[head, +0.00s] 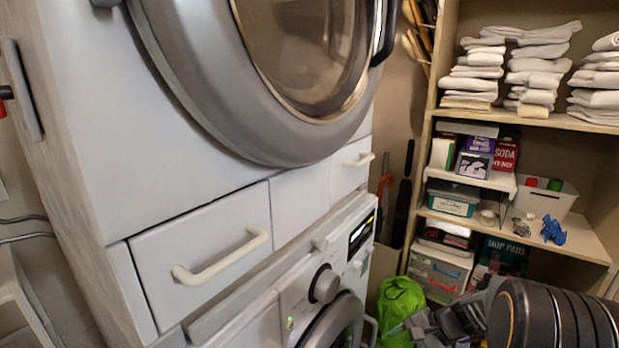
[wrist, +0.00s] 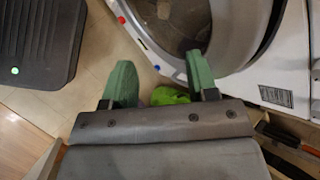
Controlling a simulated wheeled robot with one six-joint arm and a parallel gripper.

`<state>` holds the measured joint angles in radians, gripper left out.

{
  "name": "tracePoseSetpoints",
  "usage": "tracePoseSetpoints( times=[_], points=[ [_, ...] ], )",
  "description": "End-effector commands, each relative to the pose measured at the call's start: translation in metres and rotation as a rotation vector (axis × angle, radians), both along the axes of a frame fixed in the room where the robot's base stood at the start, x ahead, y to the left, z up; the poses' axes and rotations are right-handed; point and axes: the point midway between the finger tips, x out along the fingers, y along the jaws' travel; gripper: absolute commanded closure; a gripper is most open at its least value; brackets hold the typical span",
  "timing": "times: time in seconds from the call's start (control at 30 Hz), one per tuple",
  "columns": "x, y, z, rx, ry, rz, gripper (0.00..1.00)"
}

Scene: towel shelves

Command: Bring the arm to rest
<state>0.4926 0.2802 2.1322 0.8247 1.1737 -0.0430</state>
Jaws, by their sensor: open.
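My gripper (wrist: 160,84) shows in the wrist view with two green fingers spread apart and nothing between them. It points toward the floor beside a front-loading machine. In the head view, part of my dark arm (head: 540,315) shows at the lower right, in front of the lower shelf. In the wrist view a patch of the same green (wrist: 168,96) shows beyond the fingers.
Stacked white machines fill the left and middle, with a round door (head: 300,50) and a drawer (head: 205,255) with a protruding handle. A wooden shelf unit (head: 600,245) at the right holds folded white towels (head: 535,65), boxes and a white bin (head: 548,198). Some floor is clear in the wrist view.

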Motion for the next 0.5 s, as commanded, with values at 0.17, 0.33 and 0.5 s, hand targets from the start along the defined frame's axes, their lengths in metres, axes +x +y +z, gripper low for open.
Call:
tracePoseSetpoints(
  times=[0.17,0.33,0.5],
  points=[
    [-0.064,0.015,0.096,-0.472,-0.094,0.382,0.47],
    [-0.092,0.021,0.170,-0.772,-0.258,0.631,0.47],
    [-0.108,0.036,0.228,-0.901,-0.403,0.753,0.47]
  ],
)
